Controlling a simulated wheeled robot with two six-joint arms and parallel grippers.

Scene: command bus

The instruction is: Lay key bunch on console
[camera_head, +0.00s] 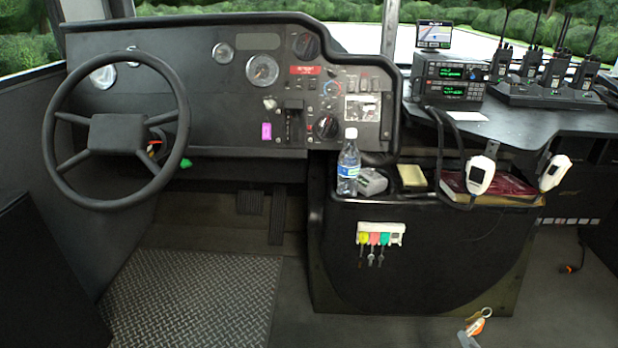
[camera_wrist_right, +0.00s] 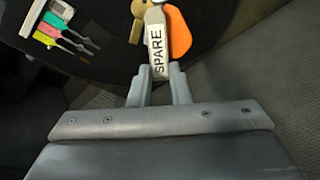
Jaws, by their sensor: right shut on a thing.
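The key bunch (camera_head: 479,325) is at the bottom right of the head view, with a metal ring and an orange fob. My right gripper (camera_head: 469,337) shows just at the lower edge of that view. In the right wrist view my right gripper (camera_wrist_right: 160,92) is shut on the key bunch, around its grey tag (camera_wrist_right: 156,45) marked SPARE. An orange fob (camera_wrist_right: 178,33) and a brass-coloured key (camera_wrist_right: 137,20) show beside the tag. The bunch hangs apart from the black console (camera_head: 425,260), in front of and below its top. My left gripper is not in view.
On the console top are a water bottle (camera_head: 348,162), a grey box (camera_head: 371,182), a yellow pad (camera_head: 411,176), a dark red book (camera_head: 505,188) and corded handsets (camera_head: 481,175). Coloured keys (camera_head: 372,240) hang on its front. The dash shelf holds several radios (camera_head: 553,72).

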